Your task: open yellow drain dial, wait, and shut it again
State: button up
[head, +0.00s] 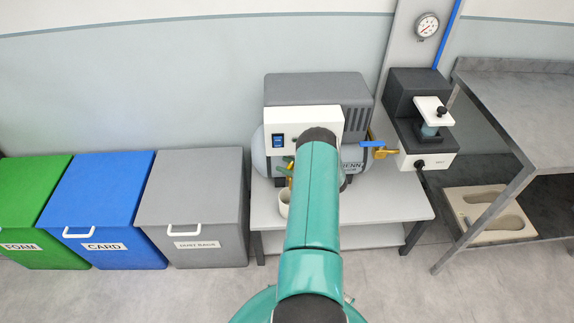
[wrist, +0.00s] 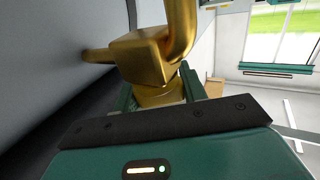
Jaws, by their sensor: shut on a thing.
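In the wrist view a brass-yellow valve body (wrist: 142,58) with a pipe stub and a curved pipe fills the upper middle. The yellow drain dial (wrist: 160,95) sits directly beneath it, partly hidden by the dark front edge of my gripper. My gripper (wrist: 158,88) has its teal fingers on either side of the dial and is shut on it. In the head view my arm covers most of the dial and gripper. The grey-topped compressor (head: 318,88) with its tank stands on a light bench behind my arm. Whether the dial is turned open cannot be told.
A pale cup (head: 284,204) stands on the bench (head: 385,207) left of my arm. A blue-handled brass valve (head: 378,147) is at the tank's right. Grey (head: 190,205), blue (head: 100,205) and green (head: 30,205) bins stand left. A metal table (head: 520,110) stands right.

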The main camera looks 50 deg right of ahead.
jog(key=shift+s+a+n+g+y, duration=0.15)
jog(key=shift+n+g+y, duration=0.5)
jog(key=shift+n+y, duration=0.65)
jog(key=shift+w+a+n+g+y, duration=0.15)
jog(key=shift+n+g+y, duration=0.6)
jog(key=shift+y, duration=0.95)
jog(key=shift+s+a, duration=0.1)
jog(key=o, duration=1)
jog(key=v, duration=1.3)
jog(key=shift+s+d+f, duration=0.1)
jog(key=shift+s+d, duration=0.15)
jog(key=shift+d, duration=0.05)
